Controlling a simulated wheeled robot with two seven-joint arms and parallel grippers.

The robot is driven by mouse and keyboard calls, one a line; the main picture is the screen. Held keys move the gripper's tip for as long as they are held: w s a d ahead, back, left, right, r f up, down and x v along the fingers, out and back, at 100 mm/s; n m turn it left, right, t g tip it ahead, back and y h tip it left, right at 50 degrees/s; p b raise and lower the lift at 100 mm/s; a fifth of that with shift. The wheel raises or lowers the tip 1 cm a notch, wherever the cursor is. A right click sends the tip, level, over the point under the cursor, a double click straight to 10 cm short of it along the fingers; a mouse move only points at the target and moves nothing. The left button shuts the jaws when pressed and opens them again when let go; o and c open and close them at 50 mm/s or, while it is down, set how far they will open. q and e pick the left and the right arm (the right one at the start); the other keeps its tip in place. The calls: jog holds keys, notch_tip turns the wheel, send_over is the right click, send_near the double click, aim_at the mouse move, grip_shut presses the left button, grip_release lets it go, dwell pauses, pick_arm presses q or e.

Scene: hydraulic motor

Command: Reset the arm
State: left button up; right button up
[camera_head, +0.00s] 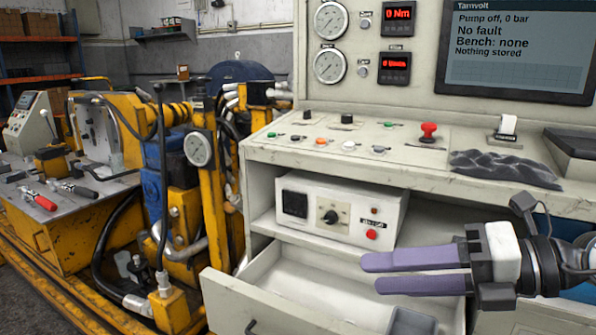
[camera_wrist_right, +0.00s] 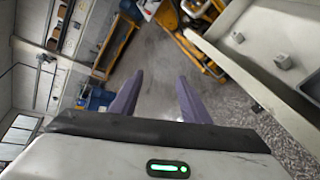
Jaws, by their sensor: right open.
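My right gripper (camera_head: 372,273) comes in from the right in the head view, its two purple fingers pointing left. It is open and empty, in front of the control bench and over the open drawer (camera_head: 290,290). Its fingers also show in the right wrist view (camera_wrist_right: 155,92), spread apart with nothing between them. Part of my right arm (camera_head: 560,262) shows behind the gripper at the right edge. My left gripper and left arm are not in view.
The control bench (camera_head: 262,152) carries buttons, a red knob (camera_head: 429,131), a dark cloth (camera_head: 505,168) and a screen (camera_head: 518,45). A white box (camera_head: 340,212) sits on the shelf below. Yellow hydraulic machinery (camera_head: 205,200) and red-handled tools (camera_head: 40,201) are at left.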

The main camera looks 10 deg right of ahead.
jog(key=w+a+f+m+t+y, duration=0.2)
jog(key=a+f+m+t+y, duration=0.3)
jog(key=m, duration=0.7)
jog(key=s+d+f+m+t+h, duration=0.1)
jog(key=s+d+f+m+h, duration=0.15)
jog(key=f+m+h, duration=0.65)
jog(key=s+d+f+m+t+h, duration=0.15)
jog(key=d+f+m+h, duration=0.25)
jog(key=f+m, duration=0.55)
jog(key=s+a+f+m+g+h, duration=0.1)
jog(key=s+a+f+g, duration=0.15)
jog(key=s+f, duration=0.5)
jog(key=s+a+f+m+g, duration=0.1)
jog(key=s+f+m+g, duration=0.15)
jog(key=s+f, duration=0.5)
pick_arm(q)
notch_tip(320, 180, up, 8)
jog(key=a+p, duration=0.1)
jog(key=p, duration=1.2)
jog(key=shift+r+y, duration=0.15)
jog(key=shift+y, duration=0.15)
pick_arm(e)
notch_tip(320, 180, up, 7)
jog(key=w+n+g, duration=0.1)
jog(key=shift+w+d+h, duration=0.3)
jog(key=shift+w+d, duration=0.05)
jog(key=shift+f, duration=0.15)
